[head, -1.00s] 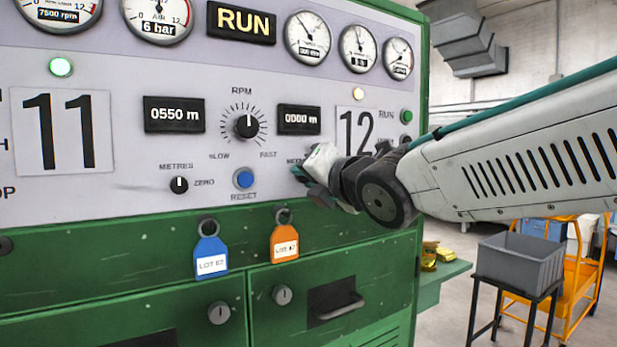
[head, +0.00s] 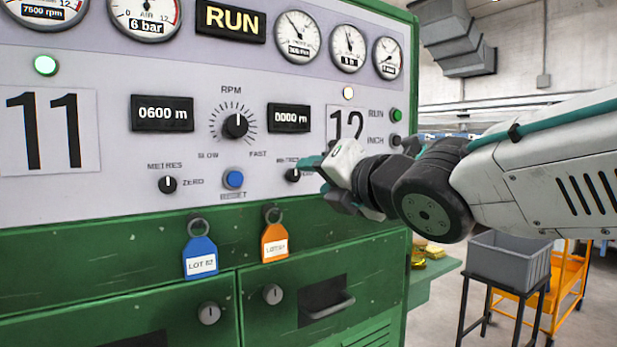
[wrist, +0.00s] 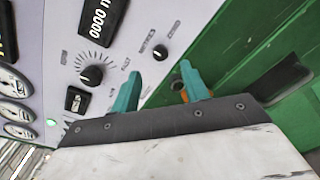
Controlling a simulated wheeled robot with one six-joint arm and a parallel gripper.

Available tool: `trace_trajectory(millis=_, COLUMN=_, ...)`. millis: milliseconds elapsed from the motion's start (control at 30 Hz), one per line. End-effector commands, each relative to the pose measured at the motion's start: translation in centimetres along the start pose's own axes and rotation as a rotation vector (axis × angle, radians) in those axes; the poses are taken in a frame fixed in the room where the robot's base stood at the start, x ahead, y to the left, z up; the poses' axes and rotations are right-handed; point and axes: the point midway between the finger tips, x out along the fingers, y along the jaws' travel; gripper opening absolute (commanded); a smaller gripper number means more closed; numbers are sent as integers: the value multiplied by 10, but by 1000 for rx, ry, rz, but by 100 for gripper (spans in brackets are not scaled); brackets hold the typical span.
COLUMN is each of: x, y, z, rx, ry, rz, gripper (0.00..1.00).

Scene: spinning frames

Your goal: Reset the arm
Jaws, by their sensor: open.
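My gripper (head: 320,180) is at the end of my arm, in front of the right part of the machine's panel (head: 110,200) in the head view. Its jaws point left toward the small right metres knob (head: 293,175) and look apart from it. In the wrist view my gripper (wrist: 158,88) shows two teal fingers spread apart with nothing between them. The big RPM knob (wrist: 91,76) lies beyond the fingers there. The arm comes in from the right edge and partly covers the area below the number 12 (head: 346,122).
A blue reset button (head: 233,179) and a left display (head: 162,112) reading 0600 m are on the panel. Blue (head: 200,258) and orange (head: 274,243) tags hang below. A grey bin (head: 508,262) on a black stand and an orange trolley (head: 570,275) stand at the right.

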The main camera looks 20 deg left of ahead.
Motion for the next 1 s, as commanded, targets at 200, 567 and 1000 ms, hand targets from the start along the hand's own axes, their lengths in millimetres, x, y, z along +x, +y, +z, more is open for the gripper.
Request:
trace_trajectory(millis=200, x=-7, y=0, z=0, rx=1, ry=0, rz=-1, gripper=45)
trace_trajectory(millis=567, x=-7, y=-14, z=-4, rx=153, ry=11, rz=-65, gripper=45)
trace_trajectory(millis=1000, x=-195, y=-225, z=-72, rx=1555, ry=-518, rz=-1046, gripper=45)
